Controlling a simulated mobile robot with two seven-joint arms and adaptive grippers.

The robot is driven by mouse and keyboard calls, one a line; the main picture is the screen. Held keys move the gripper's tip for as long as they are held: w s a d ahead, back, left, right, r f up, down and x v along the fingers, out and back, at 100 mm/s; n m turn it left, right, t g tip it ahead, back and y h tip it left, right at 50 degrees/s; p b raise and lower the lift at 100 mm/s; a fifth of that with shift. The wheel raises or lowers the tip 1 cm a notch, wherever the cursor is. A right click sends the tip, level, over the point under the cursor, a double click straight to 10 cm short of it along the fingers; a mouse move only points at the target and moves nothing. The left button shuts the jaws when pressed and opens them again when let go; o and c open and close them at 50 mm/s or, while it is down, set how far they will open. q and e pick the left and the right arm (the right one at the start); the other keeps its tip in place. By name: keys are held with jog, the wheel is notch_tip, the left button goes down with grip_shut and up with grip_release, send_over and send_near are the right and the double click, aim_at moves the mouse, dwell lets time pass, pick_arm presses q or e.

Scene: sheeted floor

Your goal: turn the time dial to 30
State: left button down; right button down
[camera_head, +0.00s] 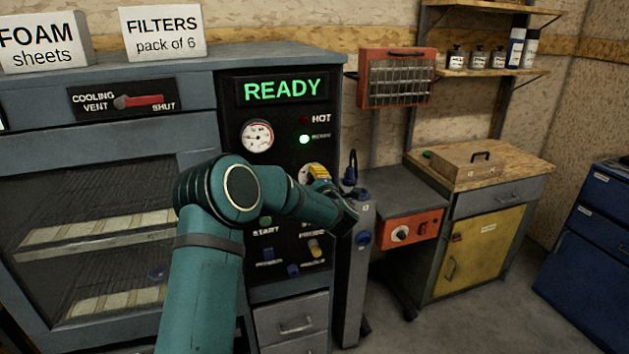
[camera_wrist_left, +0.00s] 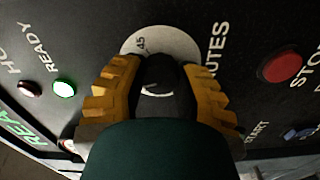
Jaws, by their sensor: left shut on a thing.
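The time dial is on the oven's black control panel. In the left wrist view its black knob (camera_wrist_left: 158,88) sits between the two orange fingers of my left gripper (camera_wrist_left: 160,80), which is shut on it. The pale scale disc (camera_wrist_left: 165,42) behind the knob shows a 45 near its upper left edge, and the word MINUTES is partly covered by a finger. The rest of the scale is hidden. In the head view the dial's pale disc (camera_head: 305,172) shows only partly behind my left gripper (camera_head: 319,173). My right gripper is not in view.
The panel's display (camera_head: 282,90) reads READY, and a green lamp (camera_head: 304,139) is lit below the dark HOT lamp (camera_head: 305,119). A red stop button (camera_wrist_left: 282,67) lies near the dial. A grey post (camera_head: 352,270) stands right of the panel.

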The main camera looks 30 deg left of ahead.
pick_arm(q)
jog(key=shift+a+m, duration=0.1)
jog(key=shift+m, duration=1.1)
jog(key=shift+r, duration=0.1)
jog(key=c, duration=0.6)
grip_release()
jog(key=shift+s+d, duration=0.15)
jog(key=shift+d, duration=0.1)
jog(key=v, duration=1.1)
jog(key=shift+s+d, duration=0.2)
jog(key=shift+m, duration=0.3)
